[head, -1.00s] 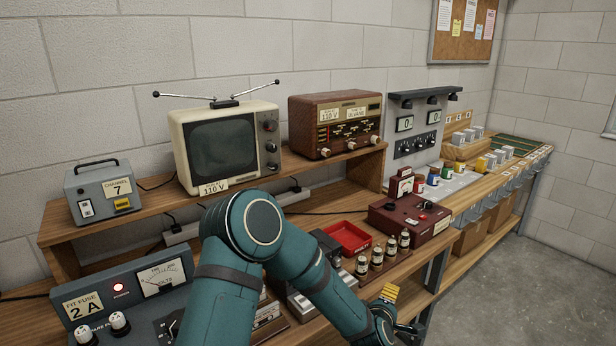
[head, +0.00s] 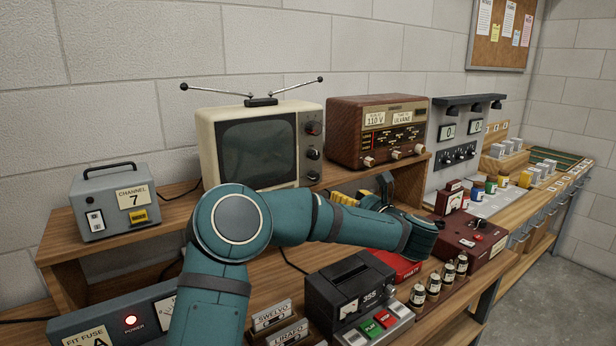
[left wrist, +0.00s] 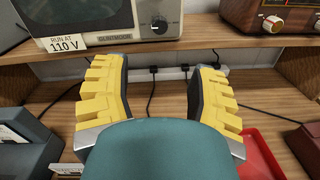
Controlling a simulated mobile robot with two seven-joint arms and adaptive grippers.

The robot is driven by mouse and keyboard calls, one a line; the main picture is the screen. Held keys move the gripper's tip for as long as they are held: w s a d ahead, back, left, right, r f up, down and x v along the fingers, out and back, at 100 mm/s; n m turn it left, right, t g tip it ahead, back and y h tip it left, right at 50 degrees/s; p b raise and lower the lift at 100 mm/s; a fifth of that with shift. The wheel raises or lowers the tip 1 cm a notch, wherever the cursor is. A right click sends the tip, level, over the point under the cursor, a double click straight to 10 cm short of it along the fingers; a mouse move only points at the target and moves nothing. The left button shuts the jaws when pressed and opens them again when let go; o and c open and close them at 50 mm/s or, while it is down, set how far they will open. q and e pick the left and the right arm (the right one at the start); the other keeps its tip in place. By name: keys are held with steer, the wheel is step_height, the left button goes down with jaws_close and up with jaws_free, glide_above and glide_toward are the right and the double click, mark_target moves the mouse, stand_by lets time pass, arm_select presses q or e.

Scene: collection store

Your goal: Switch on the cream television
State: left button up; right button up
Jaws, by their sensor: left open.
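The cream television (head: 258,150) stands on the raised wooden shelf, with a dark screen, rabbit-ear antenna and several dark knobs (head: 313,153) down its right side. In the left wrist view its lower part shows (left wrist: 82,20), with a knob (left wrist: 159,24) and a "RUN AT 110 V" label. My left gripper (head: 362,190) is open and empty, its yellow fingers in front of the shelf, below and right of the television. Between the fingers in the left wrist view (left wrist: 158,90) I see the shelf's front edge and the space under it. My right gripper is out of view.
Below are a black meter unit (head: 347,285), bottles (head: 434,283), a red tray (left wrist: 262,155) and a power strip with plugs (left wrist: 170,73).

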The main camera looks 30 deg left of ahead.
mark_target(316, 179)
arm_select(q)
steer(key=x, duration=1.4)
steer(key=shift+o, duration=0.3)
jaws_close()
